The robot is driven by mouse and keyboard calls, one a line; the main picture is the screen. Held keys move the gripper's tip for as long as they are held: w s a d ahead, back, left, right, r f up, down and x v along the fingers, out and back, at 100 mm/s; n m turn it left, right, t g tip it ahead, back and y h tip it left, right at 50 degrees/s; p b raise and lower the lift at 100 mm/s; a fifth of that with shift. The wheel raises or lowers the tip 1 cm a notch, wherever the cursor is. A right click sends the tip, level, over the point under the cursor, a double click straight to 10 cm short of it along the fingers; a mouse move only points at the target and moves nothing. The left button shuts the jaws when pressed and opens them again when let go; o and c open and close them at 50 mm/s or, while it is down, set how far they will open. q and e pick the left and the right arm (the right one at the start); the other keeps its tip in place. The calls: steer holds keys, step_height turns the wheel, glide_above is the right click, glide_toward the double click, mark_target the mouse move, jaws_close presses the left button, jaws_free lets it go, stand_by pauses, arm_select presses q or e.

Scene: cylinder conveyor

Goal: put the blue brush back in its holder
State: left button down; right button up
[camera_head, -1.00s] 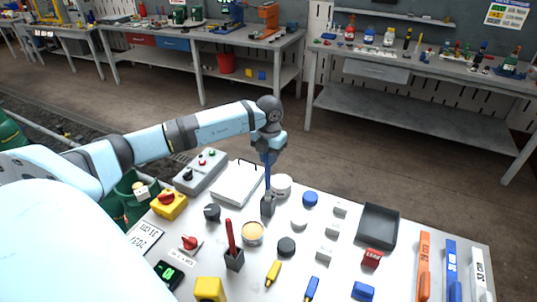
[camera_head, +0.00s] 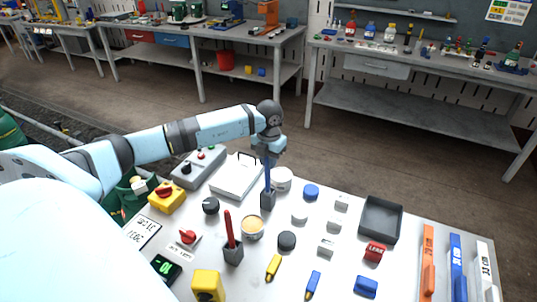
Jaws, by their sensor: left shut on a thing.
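The blue brush (camera_head: 267,172) stands upright, its handle rising out of a dark grey holder (camera_head: 267,200) on the white table. My left gripper (camera_head: 268,152) is above the holder, shut on the upper part of the blue brush. The brush's lower end is hidden inside or behind the holder; I cannot tell how deep it sits. A second grey holder (camera_head: 233,255) with a red brush (camera_head: 228,228) stands nearer the front. My right gripper is not in view.
A white round container (camera_head: 282,178) is close to the right of the blue brush's holder. An open tin (camera_head: 252,227), a dark knob (camera_head: 210,205) and a white panel (camera_head: 236,180) surround it. A grey tray (camera_head: 380,220) lies to the right, with several small blocks between.

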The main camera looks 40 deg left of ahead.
arm_select(q)
steer(key=shift+f+b, duration=0.4)
steer(key=shift+f, duration=0.2)
steer(key=c, duration=1)
jaws_free()
steer(key=shift+r, duration=0.15)
step_height(320, 180, up, 13)
steer(key=p, duration=0.7)
steer(key=shift+w+p, duration=0.1)
steer(key=shift+p, duration=0.2)
steer(key=shift+r, duration=0.35)
